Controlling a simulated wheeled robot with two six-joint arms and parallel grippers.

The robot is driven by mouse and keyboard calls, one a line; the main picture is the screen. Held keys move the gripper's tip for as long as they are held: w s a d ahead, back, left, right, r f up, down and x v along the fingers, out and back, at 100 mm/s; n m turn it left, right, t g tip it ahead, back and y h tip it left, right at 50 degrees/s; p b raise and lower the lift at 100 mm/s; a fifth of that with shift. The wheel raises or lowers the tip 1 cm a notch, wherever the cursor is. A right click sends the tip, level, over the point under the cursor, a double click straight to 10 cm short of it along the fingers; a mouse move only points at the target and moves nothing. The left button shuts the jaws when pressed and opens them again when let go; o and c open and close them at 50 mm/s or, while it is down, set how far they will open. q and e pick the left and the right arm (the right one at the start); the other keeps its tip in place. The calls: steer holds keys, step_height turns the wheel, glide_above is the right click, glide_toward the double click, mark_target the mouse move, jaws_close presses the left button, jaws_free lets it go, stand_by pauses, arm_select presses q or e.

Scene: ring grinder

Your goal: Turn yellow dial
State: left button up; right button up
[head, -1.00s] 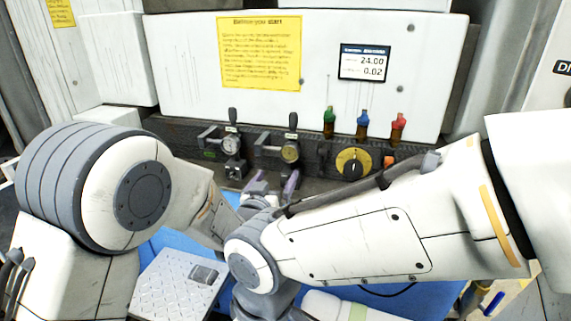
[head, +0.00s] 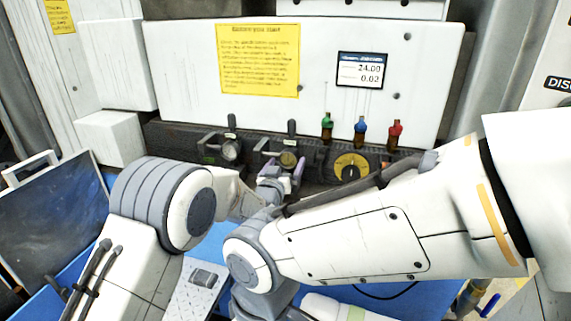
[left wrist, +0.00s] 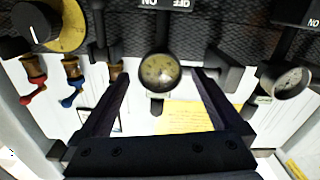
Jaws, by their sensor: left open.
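The yellow dial (head: 343,160) is on the dark panel strip, right of the gauges in the head view. A black knob with a white mark sits at its centre. In the left wrist view the dial (left wrist: 72,28) is at the upper left, outside the fingers. My left gripper (head: 283,179) is open in front of the strip, left of the dial and apart from it. In the left wrist view its fingers (left wrist: 162,82) stand on either side of a yellowish-faced gauge (left wrist: 158,72); I cannot tell whether they touch anything. My right gripper is not visible.
A grey-faced gauge (head: 230,150) is left of the yellowish one. Green (head: 327,124), blue (head: 361,126) and red (head: 395,129) fittings stand above the dial. A yellow notice (head: 258,60) and a small screen (head: 361,71) are on the white panel. My right forearm crosses below the dial.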

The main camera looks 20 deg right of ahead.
arm_select(q)
steer(key=shift+c, duration=0.3)
steer(key=c, duration=1.3)
steer(key=shift+f+n+b, duration=0.15)
steer(key=shift+n+b, duration=0.55)
steer(key=shift+b, duration=0.35)
steer(key=n+b, duration=0.4)
steer(key=shift+b, duration=0.3)
steer(key=shift+n+b, duration=1.4)
steer(key=shift+n, duration=0.2)
steer(key=shift+r, duration=0.2)
steer(key=o, duration=1.4)
steer(key=shift+c, duration=0.2)
